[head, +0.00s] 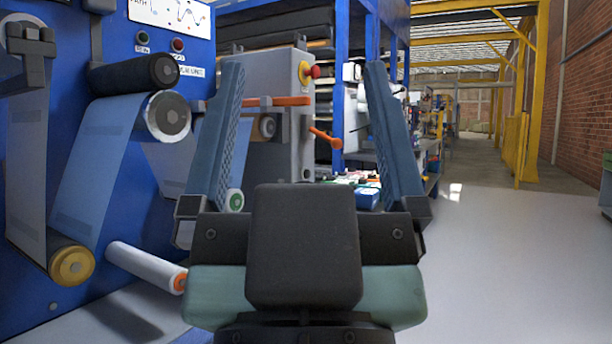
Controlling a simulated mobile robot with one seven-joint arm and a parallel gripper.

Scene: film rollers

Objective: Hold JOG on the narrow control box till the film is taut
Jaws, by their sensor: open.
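My gripper (305,75) fills the middle of the head view, its two blue ribbed fingers spread wide with nothing between them. The bluish film (95,165) runs over rollers on a blue machine panel at the left, passing a black roller (135,75) and a roller with a grey end (170,117) down to a gold-ended roller (72,266). A grey upright housing (285,155) with a red mushroom button (315,72) stands behind the fingers. A round green-centred part (235,200) shows beside the left finger. I cannot make out a JOG label or surely identify the narrow control box.
A white roller with an orange end (150,268) sticks out at lower left. An orange-knobbed lever (325,137) juts from the grey housing. Blue shelving (345,80) stands behind. The pale floor (500,270) at right is open, with yellow posts and a brick wall beyond.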

